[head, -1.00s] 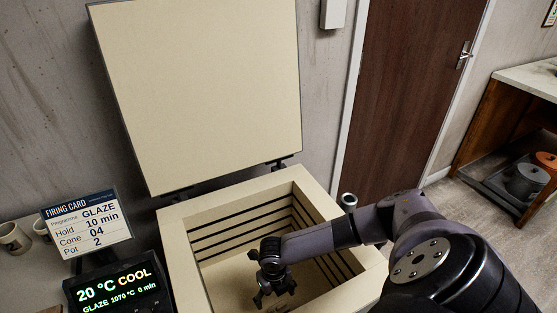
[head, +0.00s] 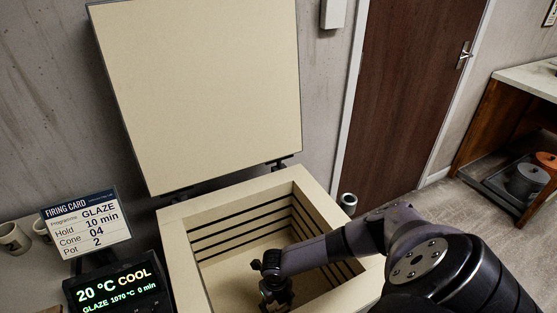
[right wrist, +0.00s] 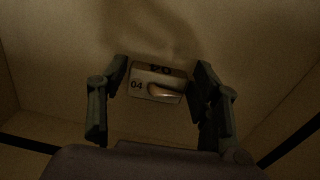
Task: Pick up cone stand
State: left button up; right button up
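The cone stand (right wrist: 155,84) is a small pale block marked 04, with a light rounded piece on its front. In the right wrist view it sits on the kiln floor between the two fingers of my right gripper (right wrist: 161,70). The fingers are open, one on each side, with a gap seen at the left finger. In the head view my right gripper (head: 275,302) is low inside the open kiln (head: 185,226) and hides the stand. My left gripper is not in view.
The kiln's walls surround my right forearm, and its raised lid (head: 200,90) stands behind. A firing card (head: 87,226) reading cone 04 and a display (head: 117,290) reading 20 °C COOL are at the left. Mugs (head: 14,238) stand by the wall.

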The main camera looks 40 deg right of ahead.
jog(key=c, duration=0.7)
jog(key=shift+r, duration=0.1)
jog(key=shift+c, duration=0.2)
